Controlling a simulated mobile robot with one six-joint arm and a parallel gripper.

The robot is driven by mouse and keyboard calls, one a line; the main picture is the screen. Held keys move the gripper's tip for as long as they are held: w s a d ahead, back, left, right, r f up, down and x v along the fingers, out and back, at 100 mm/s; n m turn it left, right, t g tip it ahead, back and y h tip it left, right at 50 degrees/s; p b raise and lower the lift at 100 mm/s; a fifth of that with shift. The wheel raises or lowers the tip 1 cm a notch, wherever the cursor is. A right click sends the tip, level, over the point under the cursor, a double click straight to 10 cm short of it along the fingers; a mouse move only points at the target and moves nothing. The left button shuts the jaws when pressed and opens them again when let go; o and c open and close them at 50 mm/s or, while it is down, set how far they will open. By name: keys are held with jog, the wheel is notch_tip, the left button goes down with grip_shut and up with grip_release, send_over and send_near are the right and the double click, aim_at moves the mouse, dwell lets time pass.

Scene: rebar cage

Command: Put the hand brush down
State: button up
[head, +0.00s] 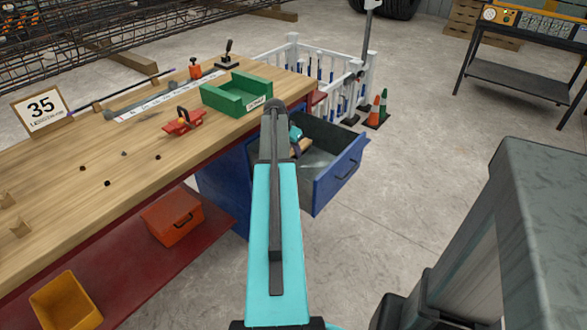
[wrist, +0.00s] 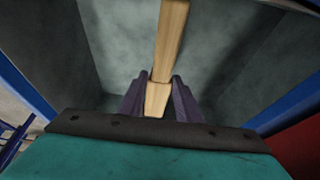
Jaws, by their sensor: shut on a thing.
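My gripper (wrist: 161,82) is shut on the wooden handle of the hand brush (wrist: 171,40). The handle runs up out of the top of the wrist view, and no bristles show there. The grey inside of an open drawer lies behind it. In the head view the blue drawer (head: 340,178) is pulled out from under the bench, and my arm reaches over it. A bit of the brush's wood (head: 301,148) shows at the drawer, partly covered by my arm. I cannot tell whether the brush touches the drawer floor.
An orange case (head: 173,218) sits on the lower shelf. White railings (head: 292,55) and small cones (head: 375,110) stand beyond the drawer. Floor to its right is clear.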

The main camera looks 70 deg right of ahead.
notch_tip(320, 180, down, 6)
jog(key=shift+r, duration=0.15)
dwell(0.3)
jog(key=shift+f, duration=1.9)
jog(key=shift+f, duration=0.1)
jog(key=o, duration=1.2)
jog(key=v, duration=1.2)
jog(key=shift+r, duration=0.2)
